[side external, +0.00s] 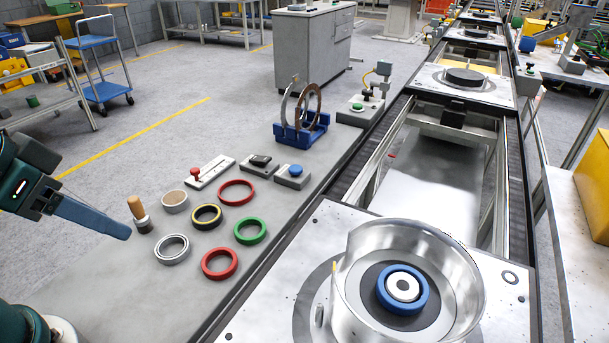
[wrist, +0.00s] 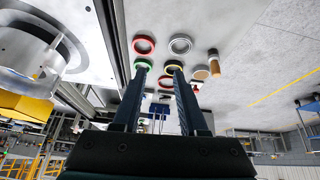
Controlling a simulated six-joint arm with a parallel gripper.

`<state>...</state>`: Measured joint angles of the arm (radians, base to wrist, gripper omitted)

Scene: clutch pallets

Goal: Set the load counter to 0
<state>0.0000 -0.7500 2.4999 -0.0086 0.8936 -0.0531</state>
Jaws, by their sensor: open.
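A small grey box with a dark top (side external: 260,161) sits on the grey bench in the side view; it may be the load counter, but no digits can be read. A box with a blue button (side external: 294,171) stands just right of it, and a white plate with a red-knobbed lever (side external: 197,175) lies to its left. My gripper (side external: 127,234) is at the left above the bench, well apart from these devices. In the wrist view my gripper (wrist: 158,67) has its two fingers apart with nothing held between them. The devices are mostly hidden or tiny there.
Several rings, such as a green ring (side external: 250,231) and a silver ring (side external: 172,249), lie on the bench beside a wooden-handled brush (side external: 138,209). A metal housing (side external: 456,262) sits on a pallet at the right.

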